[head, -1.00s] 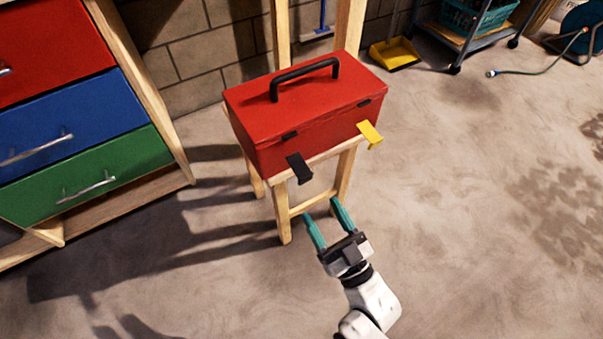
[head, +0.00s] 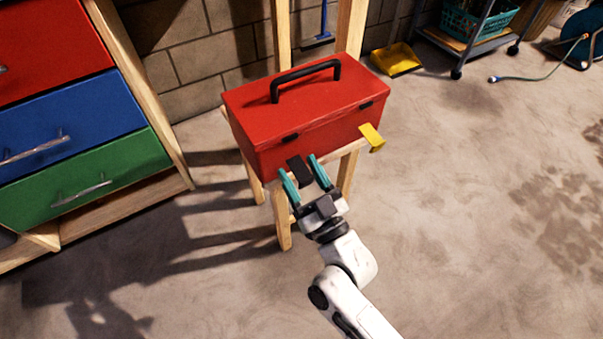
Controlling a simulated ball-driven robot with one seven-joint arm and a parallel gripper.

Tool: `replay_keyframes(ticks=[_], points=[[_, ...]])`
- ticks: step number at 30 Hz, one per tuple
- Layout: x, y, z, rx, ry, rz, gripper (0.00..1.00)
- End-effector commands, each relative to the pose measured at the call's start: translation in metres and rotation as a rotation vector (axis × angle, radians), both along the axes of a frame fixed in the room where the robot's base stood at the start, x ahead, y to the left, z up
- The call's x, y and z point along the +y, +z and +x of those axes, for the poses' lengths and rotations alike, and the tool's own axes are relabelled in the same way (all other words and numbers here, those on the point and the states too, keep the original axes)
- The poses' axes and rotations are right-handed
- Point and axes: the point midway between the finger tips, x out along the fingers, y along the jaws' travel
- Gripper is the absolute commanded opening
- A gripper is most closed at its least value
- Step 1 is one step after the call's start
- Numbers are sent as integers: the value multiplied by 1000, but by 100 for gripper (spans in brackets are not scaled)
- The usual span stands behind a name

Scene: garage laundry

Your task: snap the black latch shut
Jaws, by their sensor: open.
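A red toolbox (head: 300,110) with a black top handle stands on a wooden chair; its lid is down. The black latch (head: 299,170) is on the left of its front face and sticks outward and down, away from the black catch (head: 290,138) on the lid. A yellow latch (head: 372,137) on the right of the front also sticks outward. My gripper (head: 300,178) is open, with one teal finger on each side of the black latch. I cannot tell whether either finger touches it.
The wooden chair (head: 284,230) has slim legs below the box. A cabinet with a red, a blue and a green drawer (head: 90,185) stands at the left. A yellow dustpan (head: 395,58) and a cart (head: 470,40) are at the back right.

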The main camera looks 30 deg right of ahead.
Motion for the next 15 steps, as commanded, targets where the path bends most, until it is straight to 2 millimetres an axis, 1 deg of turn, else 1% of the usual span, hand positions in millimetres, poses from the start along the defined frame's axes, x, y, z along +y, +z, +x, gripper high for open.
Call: replay_keyframes(ticks=[6,15], points=[[0,0,0,0,0,0,59],[0,0,0,0,0,0,30]])
